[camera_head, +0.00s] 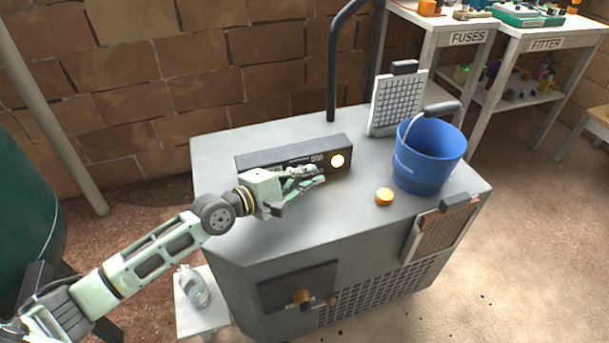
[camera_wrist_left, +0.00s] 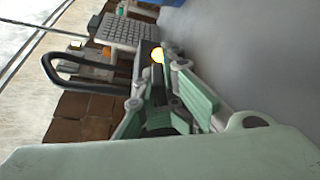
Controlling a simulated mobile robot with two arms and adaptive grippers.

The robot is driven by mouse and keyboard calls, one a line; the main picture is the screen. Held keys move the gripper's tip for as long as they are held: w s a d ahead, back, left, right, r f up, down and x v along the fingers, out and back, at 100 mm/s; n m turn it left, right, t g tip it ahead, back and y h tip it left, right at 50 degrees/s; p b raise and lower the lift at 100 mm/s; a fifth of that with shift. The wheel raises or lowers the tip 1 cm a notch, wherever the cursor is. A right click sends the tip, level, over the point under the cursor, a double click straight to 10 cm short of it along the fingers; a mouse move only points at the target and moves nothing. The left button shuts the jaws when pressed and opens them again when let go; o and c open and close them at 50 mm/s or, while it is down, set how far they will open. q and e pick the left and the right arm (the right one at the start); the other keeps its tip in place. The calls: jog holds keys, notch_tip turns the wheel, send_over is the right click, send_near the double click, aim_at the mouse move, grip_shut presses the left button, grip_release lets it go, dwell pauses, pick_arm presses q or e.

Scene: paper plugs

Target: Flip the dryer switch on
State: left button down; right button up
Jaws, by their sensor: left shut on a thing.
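A long dark control box (camera_head: 250,161) lies on the grey dryer top (camera_head: 230,141). A round lamp (camera_head: 338,160) glows pale yellow at the right end of its front; it also shows in the wrist view (camera_wrist_left: 157,55). My left gripper (camera_head: 316,180) is at the front of the box, just left of and below the lamp. In the wrist view its fingers (camera_wrist_left: 158,88) reach toward the dark box on either side of it. The gripper is shut on the switch at the box front; its fingers hide the switch, so its position cannot be told. My right gripper is out of view.
A blue bucket (camera_head: 425,160) and a white gridded panel (camera_head: 392,105) stand on the dryer top to the right. A small orange disc (camera_head: 384,196) lies before the bucket. A dark curved pipe (camera_head: 333,70) rises behind the box. The front left of the top is clear.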

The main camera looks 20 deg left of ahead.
pick_arm(q)
jog(key=shift+s+d+f, duration=0.1)
jog(key=c, duration=1.8)
grip_release()
jog(key=shift+c, duration=0.2)
jog(key=v, duration=1.2)
